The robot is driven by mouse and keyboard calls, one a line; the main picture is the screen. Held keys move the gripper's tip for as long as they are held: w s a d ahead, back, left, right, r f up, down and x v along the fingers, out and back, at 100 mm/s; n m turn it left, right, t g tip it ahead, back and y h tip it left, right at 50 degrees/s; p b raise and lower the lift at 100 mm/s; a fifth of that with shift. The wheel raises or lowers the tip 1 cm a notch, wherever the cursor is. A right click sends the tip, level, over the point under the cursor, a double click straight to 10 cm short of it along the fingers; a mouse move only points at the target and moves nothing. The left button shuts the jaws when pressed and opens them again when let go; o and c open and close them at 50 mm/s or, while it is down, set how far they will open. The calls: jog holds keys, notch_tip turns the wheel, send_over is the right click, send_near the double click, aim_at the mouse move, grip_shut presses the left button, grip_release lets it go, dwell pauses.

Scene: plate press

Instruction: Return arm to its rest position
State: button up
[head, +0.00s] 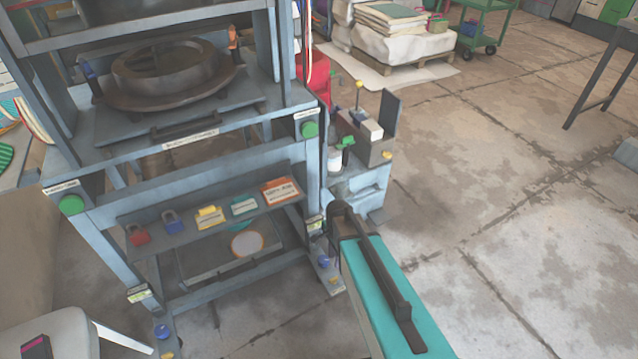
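My gripper is not in view, and I cannot make out any part of my arm for certain, so its pose cannot be told. The plate press (215,160) is a blue-grey frame filling the left half of the head view. A dark round ring-shaped part (165,75) sits on its upper plate, with a dark bar handle (185,125) in front. Green round buttons (309,129) are on the frame's two front corners.
A shelf low on the press holds small padlocks (172,220) and tags. A long teal-topped body with a dark bar (385,285) stands close in front. A pale seat-like object (60,335) is at lower left. A wrapped pallet (395,45) stands behind.

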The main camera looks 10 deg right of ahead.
jog(key=s+r+n+g+p, duration=0.1)
jog(key=s+r+n+p, duration=0.2)
jog(key=s, duration=0.7)
jog(key=s+r+n+g+p, duration=0.2)
jog(key=s+n+p, duration=0.4)
jog(key=s+p, duration=0.4)
jog(key=s+r+n+g+p, duration=0.2)
jog(key=s+r+n+p, duration=0.2)
jog(key=s, duration=0.7)
jog(key=shift+r+n+p, duration=0.2)
jog(key=shift+n+p, duration=0.6)
jog(key=shift+p, duration=0.45)
jog(key=shift+d, duration=0.1)
jog(key=shift+s, duration=0.1)
